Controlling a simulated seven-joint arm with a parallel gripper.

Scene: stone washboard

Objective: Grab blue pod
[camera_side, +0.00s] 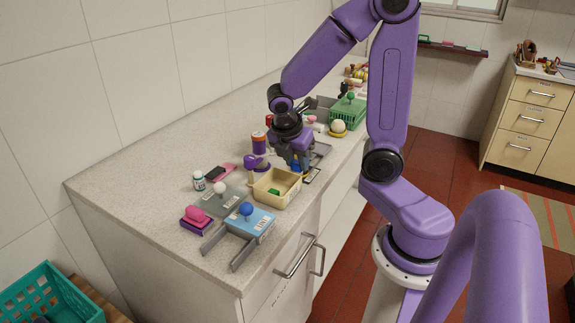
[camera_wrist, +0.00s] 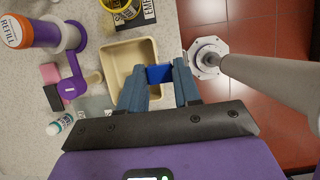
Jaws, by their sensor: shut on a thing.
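The blue pod (camera_wrist: 159,74) is a small blue block between the fingertips of my gripper (camera_wrist: 159,67) in the wrist view. The fingers press on it from both sides, and its lower part is hidden by them. In the side view my gripper (camera_side: 299,169) points down at the counter's front side, just behind the cream bin (camera_side: 265,197). A bit of blue shows at the fingertips there. In the wrist view the pod overlaps the right edge of the cream bin (camera_wrist: 112,55); I cannot tell whether they touch.
A purple-and-orange bottle (camera_side: 259,143) and a purple stand (camera_side: 251,163) are left of my gripper. A light-blue block with a blue knob (camera_side: 251,224) sits in front of the bin. A green basket (camera_side: 347,113) is farther back.

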